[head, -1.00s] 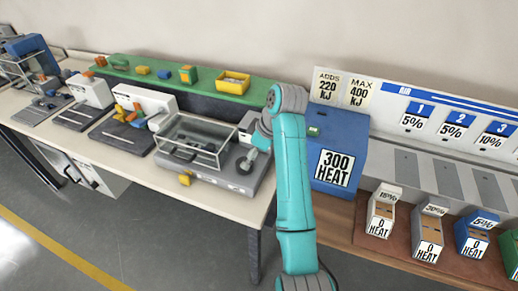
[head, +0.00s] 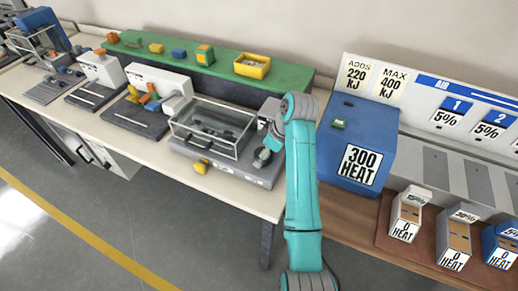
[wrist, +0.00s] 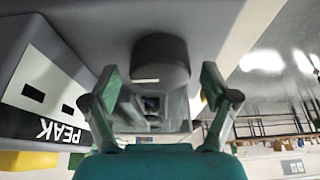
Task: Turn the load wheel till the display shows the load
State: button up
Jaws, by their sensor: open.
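A dark round knob with a white mark, which looks like the load wheel (wrist: 160,58), sits on a grey surface in the wrist view. My gripper (wrist: 161,82) is open, with one finger on each side of the knob; I cannot tell if they touch it. A white panel marked PEAK (wrist: 58,132) shows upside down at the left, with two dark windows and no readable figure. In the head view my gripper (head: 262,157) is at the right end of a grey tester (head: 228,165) with a clear guard. The wheel is not clear there.
A blue box marked 300 HEAT (head: 345,130) stands close right of my arm. A green shelf (head: 220,72) with a yellow bin (head: 252,66) runs behind the tester. White machines (head: 155,85) stand to the left. The floor in front is clear.

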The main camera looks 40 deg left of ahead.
jog(key=shift+a+f, duration=0.15)
jog(key=shift+f, duration=0.15)
jog(key=shift+s, duration=0.1)
jog(key=c, duration=1.2)
jog(key=shift+o, duration=0.2)
